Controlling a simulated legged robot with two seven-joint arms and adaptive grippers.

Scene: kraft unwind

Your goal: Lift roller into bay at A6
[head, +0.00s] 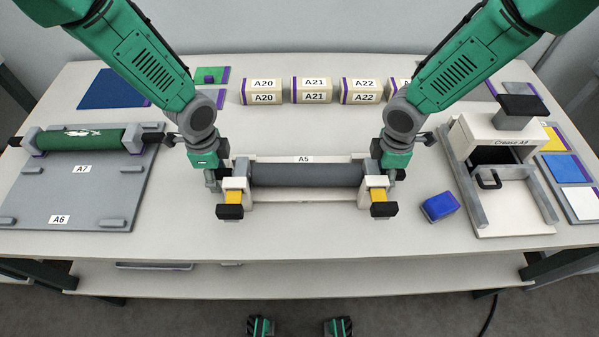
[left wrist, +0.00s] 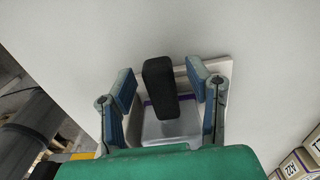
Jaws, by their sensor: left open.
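A dark grey roller (head: 306,174) lies level in the cream cradle marked A5 (head: 305,198). My left gripper (head: 218,180) is at the roller's left end. In the left wrist view my left gripper (left wrist: 162,80) is open, with a black end piece (left wrist: 158,76) between its fingers. My right gripper (head: 392,172) is at the roller's right end; its fingers are too small and hidden to judge. The bay marked A6 (head: 60,219) is the empty front part of a grey plate (head: 78,200) at the left. A green roller (head: 82,140) lies at A7 behind it.
Black-ended yellow latches (head: 231,211) stand at the cradle's front corners. Several cream boxes (head: 311,90) stand at the back. A blue block (head: 440,206) and the Crease A9 press (head: 500,150) are at the right. The table between plate and cradle is clear.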

